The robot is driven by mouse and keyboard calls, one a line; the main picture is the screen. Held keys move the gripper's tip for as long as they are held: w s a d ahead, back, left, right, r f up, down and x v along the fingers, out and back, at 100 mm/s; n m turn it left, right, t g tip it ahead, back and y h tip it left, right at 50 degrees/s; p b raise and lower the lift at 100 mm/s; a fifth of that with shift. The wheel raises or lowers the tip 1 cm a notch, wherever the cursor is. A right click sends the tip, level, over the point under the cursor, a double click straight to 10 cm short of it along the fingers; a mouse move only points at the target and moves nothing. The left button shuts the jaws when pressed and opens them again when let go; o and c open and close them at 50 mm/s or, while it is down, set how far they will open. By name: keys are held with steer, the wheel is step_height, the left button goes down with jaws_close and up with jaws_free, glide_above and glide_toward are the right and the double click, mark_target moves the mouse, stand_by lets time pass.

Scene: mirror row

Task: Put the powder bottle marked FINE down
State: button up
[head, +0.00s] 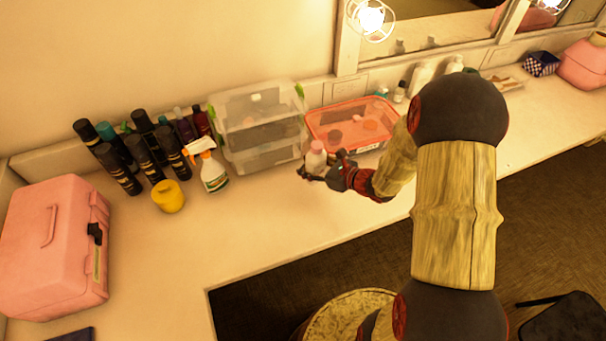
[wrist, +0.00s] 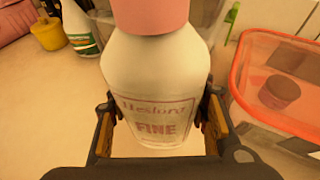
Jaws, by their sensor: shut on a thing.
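The powder bottle marked FINE is white with a pink cap and pink lettering. In the wrist view the bottle (wrist: 155,85) stands large between the two fingers of my gripper (wrist: 158,125), which is shut on it. In the head view the bottle (head: 316,158) shows upright in my gripper (head: 325,176), over the counter (head: 270,225) in front of the clear boxes. I cannot tell whether its base touches the counter; the base is partly hidden by my gripper.
An orange-rimmed clear box (head: 352,123) and stacked clear bins (head: 258,127) stand just behind. A spray bottle (head: 212,172), a yellow tub (head: 168,196), several dark bottles (head: 118,168) and a pink case (head: 60,245) stand left.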

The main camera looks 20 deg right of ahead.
steer(key=shift+w+a+f+b, duration=0.1)
steer(key=shift+w+f+b, duration=0.3)
steer(key=shift+w+f, duration=0.65)
step_height(320, 180, down, 4)
steer(key=shift+w+r+b, duration=0.1)
steer(key=shift+r+b, duration=0.05)
steer(key=shift+b, duration=0.8)
steer(key=shift+r, duration=0.1)
steer(key=o, duration=0.9)
steer(key=shift+f, duration=0.2)
steer(key=o, duration=0.6)
steer(key=shift+o, duration=0.4)
